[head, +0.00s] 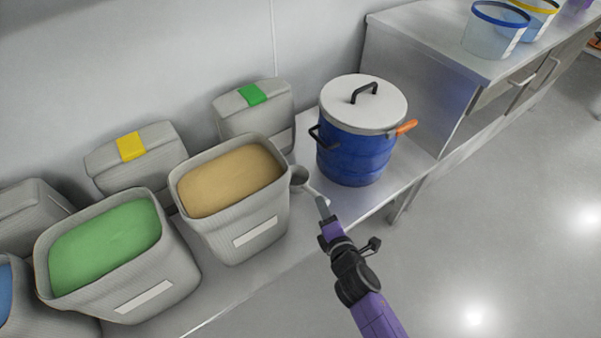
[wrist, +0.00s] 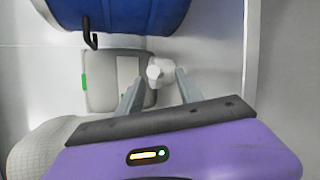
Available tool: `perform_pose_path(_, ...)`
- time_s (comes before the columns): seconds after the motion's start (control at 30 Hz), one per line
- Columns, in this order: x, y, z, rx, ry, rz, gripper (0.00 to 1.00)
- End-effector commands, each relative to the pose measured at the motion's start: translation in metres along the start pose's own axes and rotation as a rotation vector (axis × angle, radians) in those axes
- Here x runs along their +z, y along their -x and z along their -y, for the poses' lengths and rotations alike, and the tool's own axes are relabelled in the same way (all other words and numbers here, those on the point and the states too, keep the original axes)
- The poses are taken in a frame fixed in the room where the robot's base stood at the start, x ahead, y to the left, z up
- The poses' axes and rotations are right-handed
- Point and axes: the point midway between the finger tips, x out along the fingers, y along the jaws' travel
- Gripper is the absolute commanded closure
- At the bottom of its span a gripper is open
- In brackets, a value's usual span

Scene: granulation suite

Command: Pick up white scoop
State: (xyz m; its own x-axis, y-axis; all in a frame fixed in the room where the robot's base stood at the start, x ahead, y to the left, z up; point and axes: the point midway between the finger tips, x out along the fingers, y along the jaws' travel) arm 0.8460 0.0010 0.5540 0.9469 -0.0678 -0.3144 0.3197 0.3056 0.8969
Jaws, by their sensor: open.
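The white scoop (head: 299,176) sits between the bin of tan powder and the blue drum, its grey-looking bowl toward the bin. Its handle points toward my gripper (head: 323,205). In the wrist view, a white part of the scoop (wrist: 159,72) shows between and just beyond the fingertips of my gripper (wrist: 159,86). The fingers are apart, one on either side of it. I cannot tell whether either finger touches it. Much of the scoop is hidden in the wrist view.
The tan-powder bin (head: 245,228) stands close on the left, the lidded blue drum (head: 352,158) behind right. A green-powder bin (head: 170,270) is further left. Closed containers with yellow (head: 158,157) and green (head: 262,118) tags line the wall. Open floor lies right.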

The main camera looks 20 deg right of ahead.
Motion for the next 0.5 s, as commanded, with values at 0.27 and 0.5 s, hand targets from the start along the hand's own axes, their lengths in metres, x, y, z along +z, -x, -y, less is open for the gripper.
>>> perform_pose_path(0.27, 0.000, -0.020, 0.000, -0.001, 0.005, 0.001, 0.57)
perform_pose_path(0.5, 0.001, -0.045, -0.004, 0.001, 0.003, 0.001, 0.57)
